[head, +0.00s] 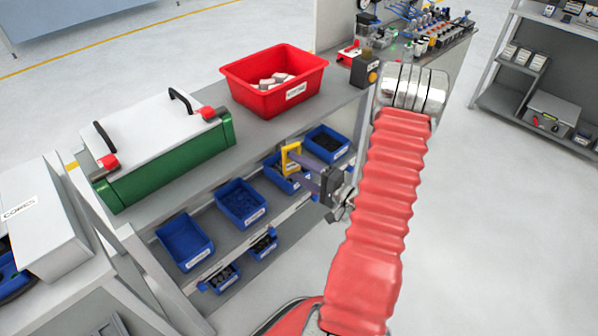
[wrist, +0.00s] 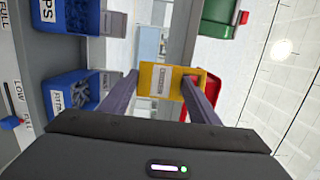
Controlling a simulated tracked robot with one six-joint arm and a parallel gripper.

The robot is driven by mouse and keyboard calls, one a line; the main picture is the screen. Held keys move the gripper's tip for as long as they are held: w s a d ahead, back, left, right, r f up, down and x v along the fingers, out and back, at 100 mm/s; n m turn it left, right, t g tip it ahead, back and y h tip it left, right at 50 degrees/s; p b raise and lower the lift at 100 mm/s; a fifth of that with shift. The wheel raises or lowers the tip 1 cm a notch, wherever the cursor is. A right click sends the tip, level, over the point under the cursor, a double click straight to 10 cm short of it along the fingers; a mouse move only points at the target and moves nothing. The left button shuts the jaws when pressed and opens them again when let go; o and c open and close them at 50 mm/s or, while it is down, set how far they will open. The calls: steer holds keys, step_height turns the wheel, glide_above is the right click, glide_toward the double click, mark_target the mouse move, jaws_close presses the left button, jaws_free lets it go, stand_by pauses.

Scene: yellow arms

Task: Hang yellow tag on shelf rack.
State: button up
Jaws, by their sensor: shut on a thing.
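The yellow tag (head: 290,158) is a small yellow frame with a white label, held in front of the shelf with blue bins. My gripper (head: 303,167) is shut on it. In the wrist view the tag (wrist: 162,80) sits between the two dark fingers of my gripper (wrist: 163,88), its label facing the camera. The shelf rack (head: 215,240) is grey, with blue bins on its lower levels under a grey top. The tag appears in front of a bin in the head view; I cannot tell whether it touches the rack.
A red bin (head: 275,97) and a green case (head: 170,158) with a white lid stand on the rack's top. Several blue bins (head: 240,203) fill the lower shelves. A white box (head: 45,215) stands at left. The floor at right (head: 480,220) is clear.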

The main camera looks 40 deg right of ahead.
mark_target(294, 168)
steer(key=shift+w+d, duration=0.2)
steer(key=shift+w, duration=0.65)
steer(key=shift+w+a, duration=0.1)
steer(key=shift+w+a+f, duration=0.15)
steer(key=shift+w+f, duration=0.6)
steer(key=shift+w, duration=0.35)
steer(key=shift+c, duration=1)
steer(key=shift+s+r, duration=0.1)
steer(key=shift+s, duration=0.3)
steer(key=o, duration=1.4)
steer(key=shift+s, duration=0.15)
steer(key=s, duration=0.4)
steer(key=s+d, duration=0.1)
steer(key=s, duration=0.4)
steer(key=s+d, duration=0.1)
steer(key=s, duration=0.3)
steer(key=shift+s+d, duration=0.1)
steer(key=shift+s, duration=0.15)
